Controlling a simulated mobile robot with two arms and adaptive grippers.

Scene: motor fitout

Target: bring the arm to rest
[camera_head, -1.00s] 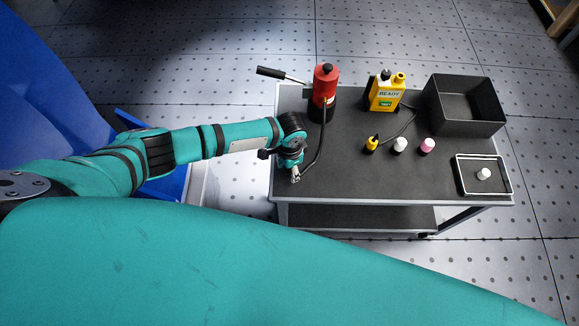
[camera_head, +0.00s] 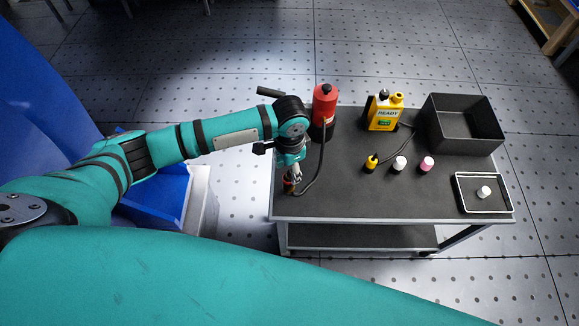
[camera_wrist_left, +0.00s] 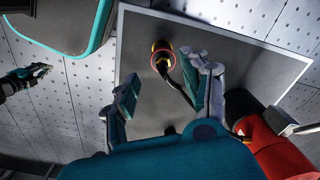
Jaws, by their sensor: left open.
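My left arm (camera_head: 230,135) reaches over the left end of the cart. My left gripper (camera_head: 292,176) points down over the cart's left edge. In the left wrist view the two fingers of my left gripper (camera_wrist_left: 163,96) are apart with nothing clasped between them. A hose end with a red and yellow tip (camera_wrist_left: 162,57) is just beyond the fingers; it also shows below the gripper in the head view (camera_head: 288,185). I cannot tell whether a finger touches its hose. My right gripper (camera_wrist_left: 36,72) seems to be at the far left of the wrist view, its jaws unclear.
The cart (camera_head: 350,205) carries a red pump (camera_head: 325,103), a yellow bottle (camera_head: 383,118), a black bin (camera_head: 462,135), several small capped bottles and a tray (camera_head: 485,207) holding a white cap. A blue bin (camera_head: 155,190) stands left of the cart, near my arm.

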